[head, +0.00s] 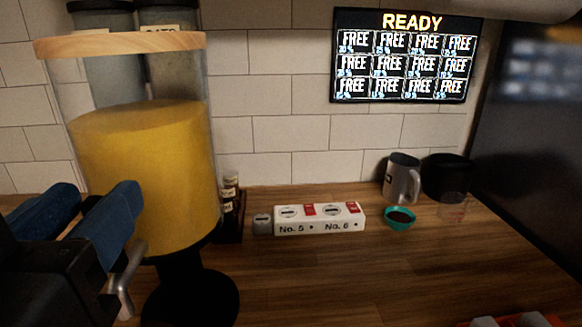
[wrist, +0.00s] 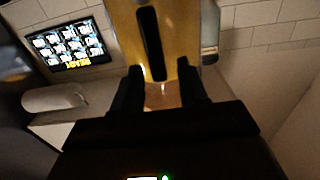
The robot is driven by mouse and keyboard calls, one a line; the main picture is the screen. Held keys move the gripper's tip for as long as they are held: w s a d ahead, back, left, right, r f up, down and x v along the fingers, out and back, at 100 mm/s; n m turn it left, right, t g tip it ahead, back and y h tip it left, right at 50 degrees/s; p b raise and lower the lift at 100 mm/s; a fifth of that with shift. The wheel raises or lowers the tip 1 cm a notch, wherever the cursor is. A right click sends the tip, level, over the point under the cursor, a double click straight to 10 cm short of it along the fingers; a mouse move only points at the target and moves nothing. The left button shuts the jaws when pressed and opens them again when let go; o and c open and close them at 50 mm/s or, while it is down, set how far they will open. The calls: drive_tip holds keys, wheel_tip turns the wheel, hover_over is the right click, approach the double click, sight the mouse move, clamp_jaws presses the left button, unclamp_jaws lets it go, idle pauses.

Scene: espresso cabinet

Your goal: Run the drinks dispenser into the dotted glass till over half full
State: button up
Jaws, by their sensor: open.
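The drinks dispenser (head: 148,170) is a clear cylinder of yellow drink with a wooden lid, on a black stand (head: 190,300). A metal tap (head: 122,280) shows low at its front, partly behind my gripper. My gripper (head: 98,205) is open at the left, in front of the dispenser. In the wrist view my gripper (wrist: 162,95) points at the yellow dispenser (wrist: 182,40), with a small bright part between the fingers; contact cannot be told. No glass with clear dots shows; the space below the tap is largely hidden by my gripper.
A faint clear glass (head: 453,207) stands at the back right, its pattern unclear. Near it are a grey mug (head: 402,178), a black container (head: 446,176) and a teal bowl (head: 399,219). An orange-edged object (head: 517,321) is lower right.

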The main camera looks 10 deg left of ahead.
drive_tip(key=shift+w+a, duration=0.15)
drive_tip(key=shift+w, duration=0.55)
clamp_jaws()
